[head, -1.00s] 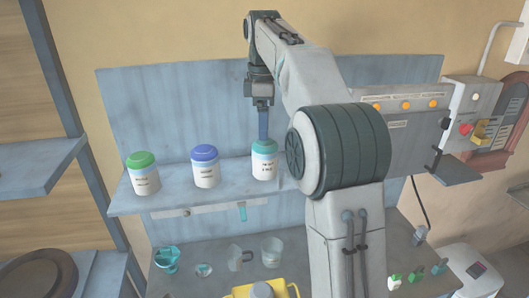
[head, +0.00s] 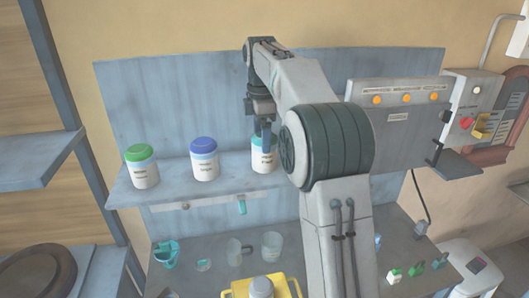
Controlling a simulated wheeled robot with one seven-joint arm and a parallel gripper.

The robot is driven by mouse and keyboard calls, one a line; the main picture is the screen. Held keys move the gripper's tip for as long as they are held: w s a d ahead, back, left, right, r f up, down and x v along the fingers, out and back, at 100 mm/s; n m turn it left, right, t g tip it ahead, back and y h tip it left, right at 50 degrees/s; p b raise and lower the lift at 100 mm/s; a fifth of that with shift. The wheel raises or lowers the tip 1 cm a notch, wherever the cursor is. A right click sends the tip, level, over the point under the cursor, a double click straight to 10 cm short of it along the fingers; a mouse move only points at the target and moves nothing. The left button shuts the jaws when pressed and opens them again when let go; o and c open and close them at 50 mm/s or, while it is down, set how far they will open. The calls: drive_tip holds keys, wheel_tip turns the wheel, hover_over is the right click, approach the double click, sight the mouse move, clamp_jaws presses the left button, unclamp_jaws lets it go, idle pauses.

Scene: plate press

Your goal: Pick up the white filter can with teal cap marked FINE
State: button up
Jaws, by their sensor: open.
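The white filter can with teal cap (head: 259,163) stands upright on the blue shelf, the rightmost of three cans. Its label is too small to read here, and my arm hides its right side. My gripper (head: 266,145) points down at the can's cap, with a finger in front of the can's upper part. It is open and the can still stands on the shelf. Whether the fingers touch the can cannot be told.
A blue-capped can (head: 204,160) and a green-capped can (head: 141,166) stand to the left on the shelf (head: 172,186). Below, a counter holds a teal cup (head: 166,253), clear beakers (head: 272,245) and a yellow container (head: 238,292). A control box (head: 403,130) is at right.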

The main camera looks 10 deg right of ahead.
drive_tip(key=shift+s+d+f+p, duration=0.1)
drive_tip(key=shift+s+f+p, duration=0.05)
drive_tip(key=shift+f, duration=0.55)
drive_tip(key=shift+s+d+f+p, duration=0.1)
drive_tip(key=shift+s+f+p, duration=0.1)
drive_tip(key=shift+f, duration=0.55)
drive_tip(key=shift+s+d+f+p, duration=0.1)
drive_tip(key=shift+f+p, duration=0.05)
drive_tip(key=shift+f, duration=0.55)
drive_tip(key=shift+w+f, duration=0.1)
drive_tip(key=shift+f, duration=0.55)
drive_tip(key=c, duration=1.2)
drive_tip(key=shift+r, duration=0.1)
